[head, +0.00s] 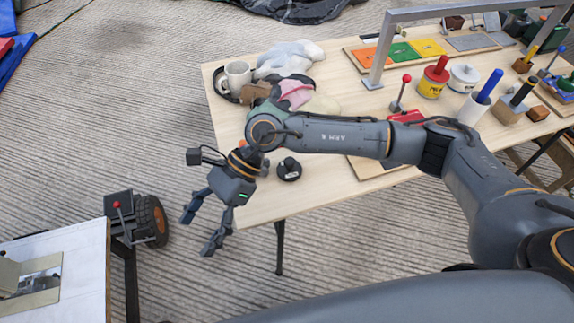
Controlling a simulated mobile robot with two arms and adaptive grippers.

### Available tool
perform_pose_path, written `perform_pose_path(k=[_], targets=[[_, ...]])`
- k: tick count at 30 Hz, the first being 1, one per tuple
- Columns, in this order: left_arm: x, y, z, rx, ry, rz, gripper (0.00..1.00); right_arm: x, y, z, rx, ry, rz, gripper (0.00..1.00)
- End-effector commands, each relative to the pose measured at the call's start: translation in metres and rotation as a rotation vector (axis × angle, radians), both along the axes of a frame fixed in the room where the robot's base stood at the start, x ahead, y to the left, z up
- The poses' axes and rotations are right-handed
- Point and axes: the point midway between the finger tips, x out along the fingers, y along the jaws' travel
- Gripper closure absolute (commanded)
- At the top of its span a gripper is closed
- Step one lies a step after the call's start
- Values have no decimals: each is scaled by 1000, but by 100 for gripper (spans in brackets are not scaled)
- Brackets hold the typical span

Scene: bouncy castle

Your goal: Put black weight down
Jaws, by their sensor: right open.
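The black weight (289,169) is a small dark disc with a knob on top. It stands upright on the wooden table (245,210), near its front left edge. My right gripper (200,232) is open and empty, with its fingers spread. It hangs past the table's front left edge, over the floor, to the left of and below the weight in the picture, and apart from it. My right arm crosses over the table just behind the weight. My left gripper is not in the picture.
A white mug (235,77), crumpled cloths (290,57) and a red-knobbed lever (400,92) stand on the table. A metal frame (383,50) rises at the back. A second table (85,262) and a wheeled thing (150,218) are at lower left.

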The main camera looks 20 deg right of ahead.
Motion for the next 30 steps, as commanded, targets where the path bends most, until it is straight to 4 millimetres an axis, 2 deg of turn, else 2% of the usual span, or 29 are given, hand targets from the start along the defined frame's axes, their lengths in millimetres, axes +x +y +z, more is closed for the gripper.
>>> perform_pose_path(k=[1, 5, 9, 13, 17, 20, 30], targets=[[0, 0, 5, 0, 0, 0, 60, 21, -21, -4, -77, -114, 50, 26], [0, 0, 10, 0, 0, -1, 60, 73, -85, -15, -281, -370, 198, 26], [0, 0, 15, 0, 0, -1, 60, 127, -157, -4, -492, -559, 332, 26], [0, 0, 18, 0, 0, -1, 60, 160, -206, 12, -632, -650, 412, 26], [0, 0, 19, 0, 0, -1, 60, 174, -229, 21, -697, -683, 449, 26], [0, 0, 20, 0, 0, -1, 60, 175, -233, 14, -709, -687, 458, 26], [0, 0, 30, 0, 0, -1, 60, 175, -232, -49, -706, -686, 456, 26]])
